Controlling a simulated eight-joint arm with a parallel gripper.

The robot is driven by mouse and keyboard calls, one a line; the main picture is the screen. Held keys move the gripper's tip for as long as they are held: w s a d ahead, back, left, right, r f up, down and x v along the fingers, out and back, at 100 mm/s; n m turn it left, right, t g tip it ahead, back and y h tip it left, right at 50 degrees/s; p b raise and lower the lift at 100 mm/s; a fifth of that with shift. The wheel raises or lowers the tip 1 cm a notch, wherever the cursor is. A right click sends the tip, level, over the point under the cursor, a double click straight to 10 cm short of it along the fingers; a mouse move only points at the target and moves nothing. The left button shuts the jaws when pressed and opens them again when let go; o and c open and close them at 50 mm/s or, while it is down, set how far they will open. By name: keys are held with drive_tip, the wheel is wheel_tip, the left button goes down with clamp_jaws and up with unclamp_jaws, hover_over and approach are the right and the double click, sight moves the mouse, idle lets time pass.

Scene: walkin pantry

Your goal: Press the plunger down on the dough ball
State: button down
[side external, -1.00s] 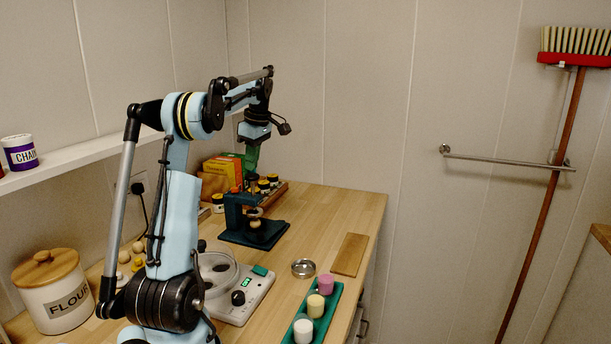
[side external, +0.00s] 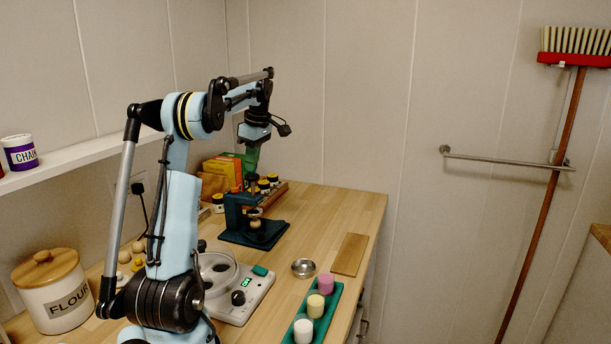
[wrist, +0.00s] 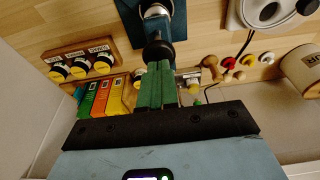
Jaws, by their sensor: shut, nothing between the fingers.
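The teal press (side external: 234,217) stands on the wooden counter below my gripper, and part of it shows at the top of the wrist view (wrist: 128,12). Its black plunger knob (wrist: 157,50) is right at my fingertips. I cannot tell whether they touch it. The pale dough ball (side external: 256,225) sits on the press base, under the plunger's round plate (side external: 255,212). A narrow gap seems to show between them, but it is too small to be sure. My gripper (side external: 250,172) points down above the press, its green fingers (wrist: 157,68) closed together and empty.
A white scale (side external: 240,300), a small metal bowl (side external: 304,268), a wooden board (side external: 350,254) and a green tray (side external: 331,305) are nearer. Counter right of the press is clear.

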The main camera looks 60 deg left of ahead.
sight(253, 175)
drive_tip(key=shift+f, duration=2.25)
idle(1.3)
drive_tip(key=shift+r, duration=3.15)
